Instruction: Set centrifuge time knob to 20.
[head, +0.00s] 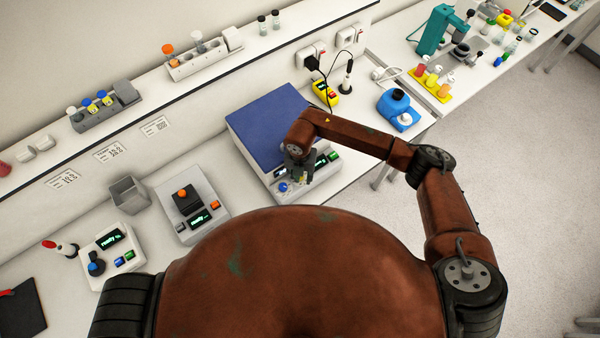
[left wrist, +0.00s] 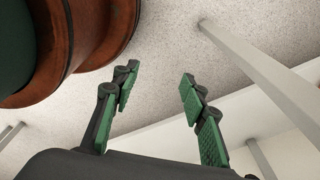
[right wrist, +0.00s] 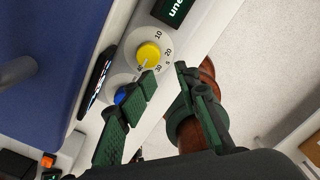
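The centrifuge (head: 262,118) has a blue lid and a pale front panel. In the right wrist view its yellow knob (right wrist: 148,54) sits on a round white dial marked 10, 20, 30 and 40. A pale mark on the knob's lower edge seems to point between 30 and 40. A blue knob (right wrist: 121,96) lies beside it, partly behind a finger. My right gripper (right wrist: 165,77) is open over the panel, its fingertips close to the yellow knob but not closed on it. In the left wrist view my left gripper (left wrist: 158,84) is open and empty, away from the bench.
The bench holds a scale (head: 190,204) and a device with a blue knob (head: 112,255) left of the centrifuge. Bare floor lies right of the bench.

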